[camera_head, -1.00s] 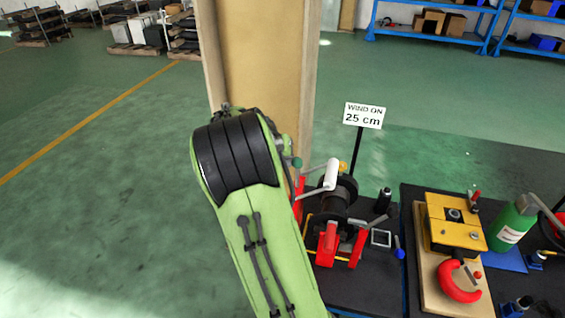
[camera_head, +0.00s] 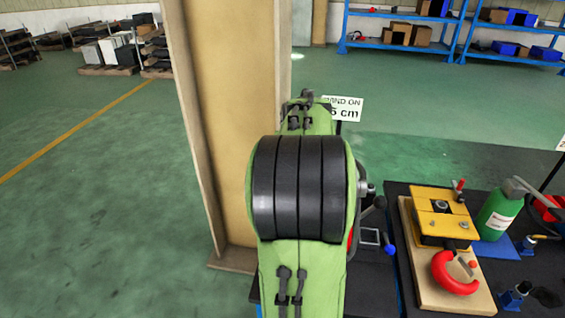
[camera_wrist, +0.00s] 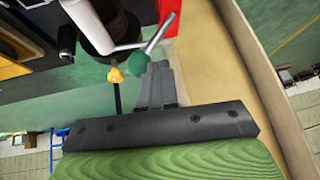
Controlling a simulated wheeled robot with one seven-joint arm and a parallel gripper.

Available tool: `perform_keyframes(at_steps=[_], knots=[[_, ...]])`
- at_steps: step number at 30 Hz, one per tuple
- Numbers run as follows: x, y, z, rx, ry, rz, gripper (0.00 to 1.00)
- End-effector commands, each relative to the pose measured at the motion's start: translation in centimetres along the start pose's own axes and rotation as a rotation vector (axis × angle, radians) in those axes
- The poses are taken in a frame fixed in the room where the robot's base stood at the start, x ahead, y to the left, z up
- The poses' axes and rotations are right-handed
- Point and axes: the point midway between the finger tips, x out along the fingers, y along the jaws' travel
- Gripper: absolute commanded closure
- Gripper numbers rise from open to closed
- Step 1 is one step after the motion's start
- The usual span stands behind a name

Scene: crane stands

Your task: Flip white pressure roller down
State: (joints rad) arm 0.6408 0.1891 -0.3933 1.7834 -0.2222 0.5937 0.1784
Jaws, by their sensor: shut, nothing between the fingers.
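The white pressure roller (camera_wrist: 88,22) shows in the wrist view as a pale cylinder in front of the dark drum (camera_wrist: 121,30) of the winding stand. A grey rod (camera_wrist: 160,34) slants down to a green ball knob (camera_wrist: 138,61), with a small yellow knob (camera_wrist: 115,75) to its left. My gripper (camera_wrist: 158,66) is shut and empty, its fingertips close beside the green knob. I cannot tell whether they touch it. In the head view my arm hides the roller, the gripper and most of the stand.
A tan pillar (camera_head: 225,120) rises left of my arm, and it stands close on the right in the wrist view. A sign (camera_head: 347,108) stands behind the arm. On the right are a yellow fixture (camera_head: 440,203), a red clamp (camera_head: 452,275) and a green bottle (camera_head: 497,215).

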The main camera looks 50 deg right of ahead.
Motion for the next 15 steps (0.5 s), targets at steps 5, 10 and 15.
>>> perform_keyframes(at_steps=[5, 10, 15], knots=[[0.1, 0.8, 0.2, 0.002, 0.0, 0.002, 1.0], [0.2, 1.2, 0.3, 0.003, -0.002, 0.004, 1.0], [0.3, 1.4, 0.4, 0.005, -0.005, 0.007, 1.0]])
